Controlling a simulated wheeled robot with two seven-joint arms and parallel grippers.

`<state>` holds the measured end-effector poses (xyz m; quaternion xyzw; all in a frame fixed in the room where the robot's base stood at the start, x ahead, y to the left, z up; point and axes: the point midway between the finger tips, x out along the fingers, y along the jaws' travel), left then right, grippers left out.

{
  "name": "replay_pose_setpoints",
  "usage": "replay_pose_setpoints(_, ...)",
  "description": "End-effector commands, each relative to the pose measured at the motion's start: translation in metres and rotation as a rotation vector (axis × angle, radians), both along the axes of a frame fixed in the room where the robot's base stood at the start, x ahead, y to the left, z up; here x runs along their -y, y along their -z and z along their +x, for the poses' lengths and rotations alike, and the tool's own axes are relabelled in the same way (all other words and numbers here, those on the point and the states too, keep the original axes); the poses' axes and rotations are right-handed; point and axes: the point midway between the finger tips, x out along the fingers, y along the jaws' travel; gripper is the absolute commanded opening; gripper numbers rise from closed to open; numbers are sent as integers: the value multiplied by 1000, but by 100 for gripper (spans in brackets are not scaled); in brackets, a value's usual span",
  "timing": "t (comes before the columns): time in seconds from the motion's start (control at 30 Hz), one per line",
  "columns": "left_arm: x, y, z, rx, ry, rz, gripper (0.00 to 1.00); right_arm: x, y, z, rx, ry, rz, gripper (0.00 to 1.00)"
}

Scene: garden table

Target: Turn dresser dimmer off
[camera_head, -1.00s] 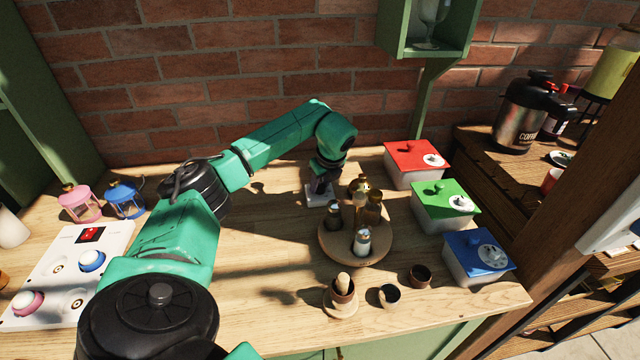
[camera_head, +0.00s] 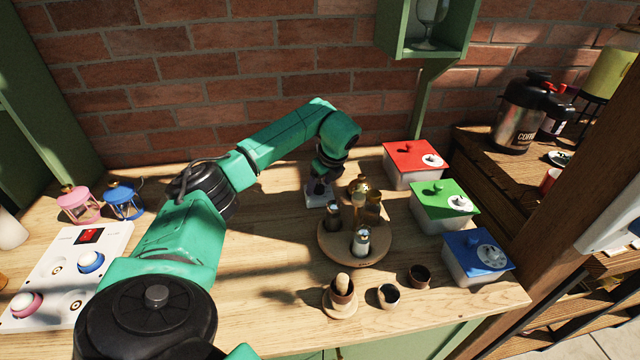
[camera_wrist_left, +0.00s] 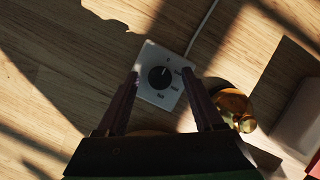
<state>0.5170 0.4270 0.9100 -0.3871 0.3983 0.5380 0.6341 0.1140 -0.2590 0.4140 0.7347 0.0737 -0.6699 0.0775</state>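My right gripper is out of view.
A round wooden tray (camera_head: 334,252) with shakers and bottles stands close in front of the dimmer. Red (camera_head: 409,171), green (camera_head: 443,212) and blue (camera_head: 474,263) lidded boxes stand to the right. A white switch panel (camera_head: 60,262) and two lanterns (camera_head: 124,200) are at the left.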

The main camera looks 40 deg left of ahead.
Motion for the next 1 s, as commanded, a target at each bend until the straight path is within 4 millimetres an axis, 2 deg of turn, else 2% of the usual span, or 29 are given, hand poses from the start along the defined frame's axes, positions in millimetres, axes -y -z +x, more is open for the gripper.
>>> replay_pose_setpoints(0.23, 1, -1, 0, -2, 2, -1, 68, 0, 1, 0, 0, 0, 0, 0)
replay_pose_setpoints(0.33, 5, -11, -1, -1, 2, -1, 68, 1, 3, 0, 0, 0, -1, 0)
replay_pose_setpoints(0.47, 17, -40, -4, 4, 4, 0, 68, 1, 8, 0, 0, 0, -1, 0)
replay_pose_setpoints(0.7, 44, -106, -11, 4, 3, 0, 68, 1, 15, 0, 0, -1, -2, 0)
replay_pose_setpoints(0.77, 48, -123, -13, 3, 2, 1, 68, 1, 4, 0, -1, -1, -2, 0)
replay_pose_setpoints(0.87, 53, -134, -14, 0, 2, 1, 68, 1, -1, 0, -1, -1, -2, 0)
replay_pose_setpoints(1.0, 55, -135, -15, -2, -1, 0, 68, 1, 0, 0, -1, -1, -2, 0)
